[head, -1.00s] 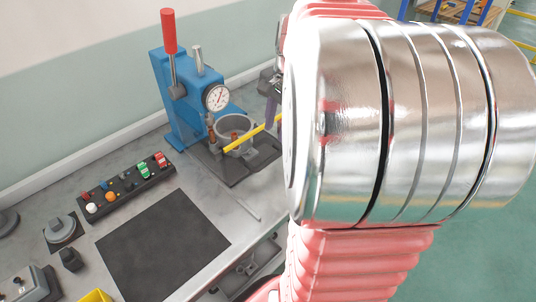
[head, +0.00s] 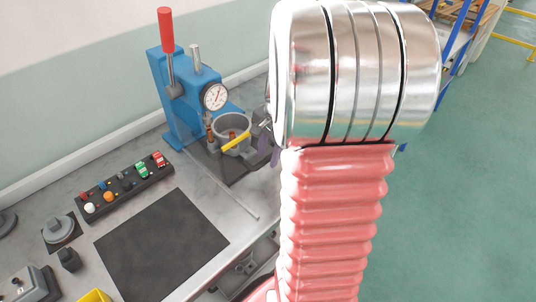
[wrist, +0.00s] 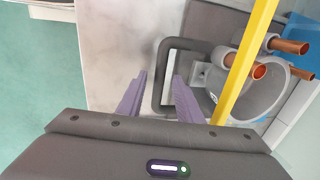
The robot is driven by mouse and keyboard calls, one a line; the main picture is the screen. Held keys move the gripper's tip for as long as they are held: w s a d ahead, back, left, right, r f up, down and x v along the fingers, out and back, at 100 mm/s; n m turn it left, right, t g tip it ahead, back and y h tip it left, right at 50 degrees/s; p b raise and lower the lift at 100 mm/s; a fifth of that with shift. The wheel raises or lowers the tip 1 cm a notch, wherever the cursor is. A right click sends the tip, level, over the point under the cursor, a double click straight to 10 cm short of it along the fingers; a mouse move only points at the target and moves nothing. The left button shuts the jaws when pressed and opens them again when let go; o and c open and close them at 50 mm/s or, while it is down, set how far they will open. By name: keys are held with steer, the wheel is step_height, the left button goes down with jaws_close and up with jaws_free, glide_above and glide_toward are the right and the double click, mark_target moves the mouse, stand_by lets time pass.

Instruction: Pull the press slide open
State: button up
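The blue press (head: 180,108) stands at the back of the bench, with a red lever knob and a dial gauge. Its slide carries a grey cup (head: 232,124) with copper pipe stubs. In the wrist view the cup (wrist: 265,92) and stubs are at right, beside the dark loop-shaped slide handle (wrist: 158,75). My gripper (wrist: 160,76) has its two purple fingers apart. One finger shows on each side of the handle's near bar; contact cannot be told. In the head view my arm mostly hides the gripper; a purple finger shows right of the cup.
A yellow bar (wrist: 248,60) crosses close beside the cup and right finger. A button panel (head: 125,188), a black mat (head: 160,245) and a yellow bin (head: 95,296) are on the bench at left. Green floor is open at right.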

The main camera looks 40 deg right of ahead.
steer(key=shift+c, duration=0.6)
jaws_close()
